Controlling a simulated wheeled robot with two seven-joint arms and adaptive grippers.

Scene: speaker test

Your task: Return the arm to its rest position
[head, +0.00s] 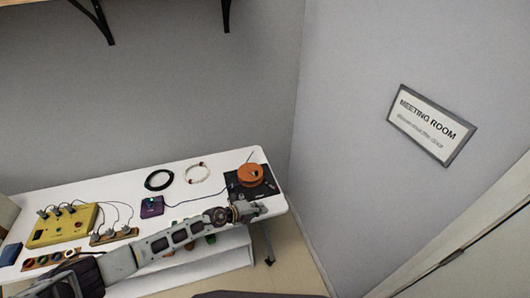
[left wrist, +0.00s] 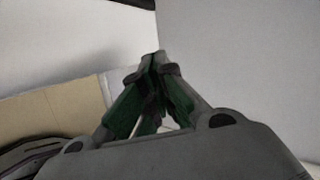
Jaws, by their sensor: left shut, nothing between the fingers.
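My left arm reaches in from the lower left over the front of the white table (head: 110,188) in the head view. My left gripper (head: 262,208) is at the table's front right, near the orange round speaker-like object (head: 250,174) on a black mat (head: 266,187), and apart from it. In the left wrist view the fingers of my left gripper (left wrist: 154,62) meet at their tips, shut and empty. They point towards a grey wall. My right gripper is not in view.
On the table are a yellow box (head: 62,226) with knobs, a purple box (head: 152,206) with a green light, a black cable coil (head: 159,180) and a white cable coil (head: 197,173). A wall with a "Meeting Room" sign (head: 430,124) stands at right.

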